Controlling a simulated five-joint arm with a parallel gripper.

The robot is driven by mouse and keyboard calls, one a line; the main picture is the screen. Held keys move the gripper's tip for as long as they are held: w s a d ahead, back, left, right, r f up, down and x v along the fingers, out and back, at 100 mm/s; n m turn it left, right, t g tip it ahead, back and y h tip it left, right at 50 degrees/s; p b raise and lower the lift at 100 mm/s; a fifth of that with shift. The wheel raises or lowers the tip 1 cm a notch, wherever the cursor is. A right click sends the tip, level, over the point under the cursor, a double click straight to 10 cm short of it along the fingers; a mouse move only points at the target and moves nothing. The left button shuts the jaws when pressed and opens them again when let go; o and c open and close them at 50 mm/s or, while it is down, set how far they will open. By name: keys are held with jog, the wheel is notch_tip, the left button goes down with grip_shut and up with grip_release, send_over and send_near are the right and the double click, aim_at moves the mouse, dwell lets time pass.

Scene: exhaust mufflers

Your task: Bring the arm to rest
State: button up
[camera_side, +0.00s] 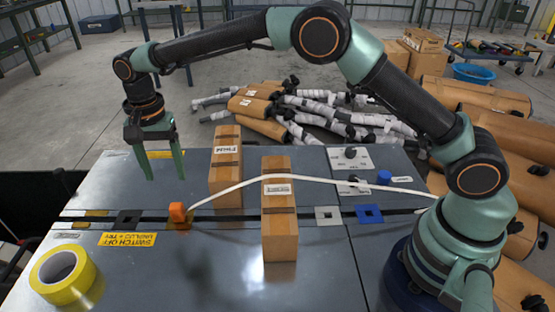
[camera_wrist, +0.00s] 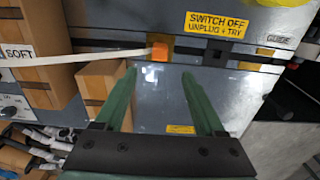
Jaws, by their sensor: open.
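My gripper (camera_side: 164,165) hangs at the left over the back part of the grey metal table (camera_side: 330,265). Its two green fingers point down, apart, with nothing between them. In the wrist view my gripper (camera_wrist: 163,85) also shows open and empty above the bare table top. An orange block (camera_side: 178,211) sits on the table's dark slot, in front and to the right of the fingers, and a white strip (camera_side: 310,178) runs from it to the right. The orange block also shows beyond the fingertips in the wrist view (camera_wrist: 160,51).
Two tan boxes stand on the table, one farther back (camera_side: 226,170) and one nearer (camera_side: 278,215). A yellow tape roll (camera_side: 92,280) lies at the front left. A blue square (camera_side: 369,213) and a blue knob (camera_side: 384,177) are at the right. Wrapped mufflers (camera_side: 330,115) are piled behind.

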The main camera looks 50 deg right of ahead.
jog(key=s+d+r+n+t, duration=0.1)
jog(key=s+d+r+n, duration=0.1)
jog(key=s+d+r, duration=0.35)
jog(key=s+d+r+n+t, duration=0.2)
jog(key=d+r, duration=0.6)
jog(key=s+d+f+n+t, duration=0.1)
jog(key=s+d+n, duration=0.4)
jog(key=s+d, duration=0.5)
jog(key=s+t, duration=0.1)
jog(key=s, duration=0.2)
jog(key=shift+s+t, duration=0.3)
jog(key=shift+s, duration=0.1)
